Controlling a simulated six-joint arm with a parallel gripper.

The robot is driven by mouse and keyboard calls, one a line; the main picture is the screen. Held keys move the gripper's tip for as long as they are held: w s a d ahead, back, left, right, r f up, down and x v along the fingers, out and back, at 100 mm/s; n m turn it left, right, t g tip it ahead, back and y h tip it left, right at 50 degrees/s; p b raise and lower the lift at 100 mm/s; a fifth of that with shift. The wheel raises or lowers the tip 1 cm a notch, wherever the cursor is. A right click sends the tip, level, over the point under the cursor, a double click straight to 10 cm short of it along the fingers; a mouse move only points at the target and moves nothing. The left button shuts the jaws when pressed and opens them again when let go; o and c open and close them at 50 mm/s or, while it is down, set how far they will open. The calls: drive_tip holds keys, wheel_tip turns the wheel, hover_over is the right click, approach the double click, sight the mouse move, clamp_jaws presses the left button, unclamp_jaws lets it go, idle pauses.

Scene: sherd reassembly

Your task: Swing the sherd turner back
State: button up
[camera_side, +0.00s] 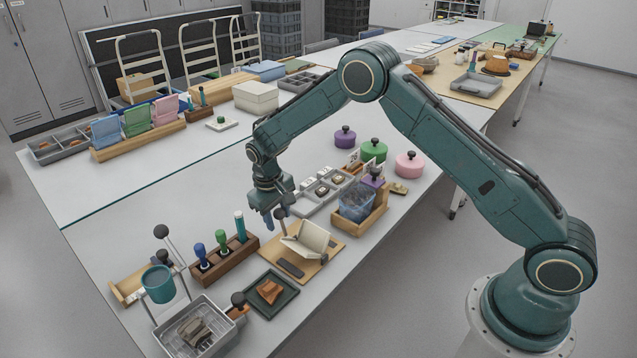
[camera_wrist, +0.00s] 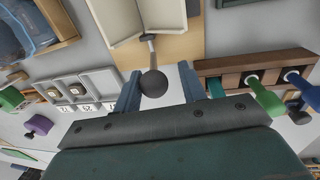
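The sherd turner (camera_side: 305,240) is a cream V-shaped cradle on a wooden board, with a dark ball knob on a lever. In the wrist view the cradle (camera_wrist: 150,18) is at the top, and its lever runs down to the ball knob (camera_wrist: 153,84). My gripper (camera_side: 274,219) is low at the turner's left side, by the knob. In the wrist view my gripper (camera_wrist: 158,88) has its two blue fingers apart, one on each side of the knob. A gap shows between the knob and the right finger; contact on the left is unclear.
A wooden rack (camera_side: 226,259) with blue, green and teal-handled tools stands close on the left. A dark tray (camera_side: 271,293) with an orange-brown sherd lies in front. A wooden box with a clear blue bin (camera_side: 357,203) and compartment trays (camera_side: 322,191) stand behind and right.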

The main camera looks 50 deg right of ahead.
drive_tip(key=shift+a+f+h, duration=0.4)
drive_tip(key=shift+a+h, duration=0.05)
drive_tip(key=shift+a, duration=0.35)
drive_tip(key=shift+a+f+h, duration=0.4)
drive_tip(key=shift+a+h, duration=0.05)
drive_tip(key=shift+a, duration=0.35)
drive_tip(key=shift+a+f+h, duration=0.8)
drive_tip(key=shift+a+f, duration=0.3)
drive_tip(key=shift+f, duration=0.1)
drive_tip(key=shift+v, duration=2.75)
drive_tip(key=shift+r, duration=0.1)
drive_tip(key=shift+r, duration=0.1)
